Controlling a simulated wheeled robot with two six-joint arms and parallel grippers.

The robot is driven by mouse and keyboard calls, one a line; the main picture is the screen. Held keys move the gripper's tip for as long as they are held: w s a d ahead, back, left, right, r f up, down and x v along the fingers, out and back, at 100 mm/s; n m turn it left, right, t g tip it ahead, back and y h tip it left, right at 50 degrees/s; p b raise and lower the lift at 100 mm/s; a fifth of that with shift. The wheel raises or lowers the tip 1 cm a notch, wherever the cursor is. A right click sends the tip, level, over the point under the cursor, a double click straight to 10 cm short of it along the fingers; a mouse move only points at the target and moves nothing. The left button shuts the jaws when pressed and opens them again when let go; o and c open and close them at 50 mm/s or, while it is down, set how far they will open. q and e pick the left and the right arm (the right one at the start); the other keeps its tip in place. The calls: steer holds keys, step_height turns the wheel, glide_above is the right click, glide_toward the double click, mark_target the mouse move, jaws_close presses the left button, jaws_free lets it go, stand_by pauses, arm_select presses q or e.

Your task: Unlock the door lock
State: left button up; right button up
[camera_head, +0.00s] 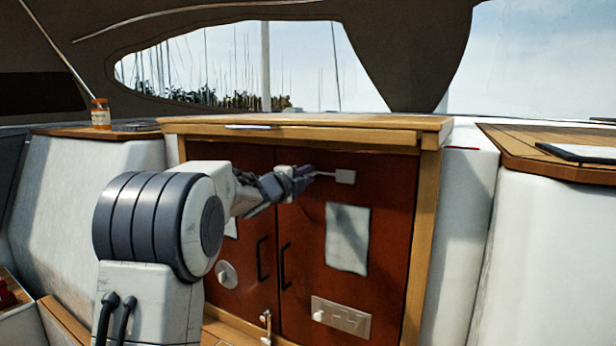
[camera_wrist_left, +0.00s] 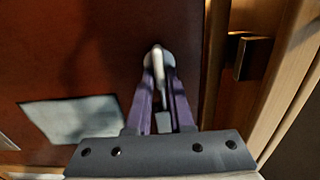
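The red-brown cabinet doors (camera_head: 312,225) stand closed in the head view. A metal plate (camera_head: 341,317) with a zigzag slot and a pale knob (camera_head: 319,315) is low on the right door. My right gripper is not in view.
Two dark handles (camera_head: 285,266) flank the seam between the doors. A grey sheet (camera_head: 347,238) is on the right door; it also shows in the wrist view (camera_wrist_left: 72,118). A dark block (camera_wrist_left: 252,58) sits on the wooden frame. A jar (camera_head: 101,113) stands on the left ledge.

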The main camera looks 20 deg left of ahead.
arm_select(q)
steer(key=shift+o, duration=1.2)
steer(key=shift+a+f, duration=0.1)
steer(key=shift+a, duration=0.05)
steer(key=shift+s, duration=0.15)
steer(key=s+a+b, duration=0.1)
steer(key=s+b, duration=0.1)
steer(key=s, duration=0.8)
steer(key=shift+a, duration=0.25)
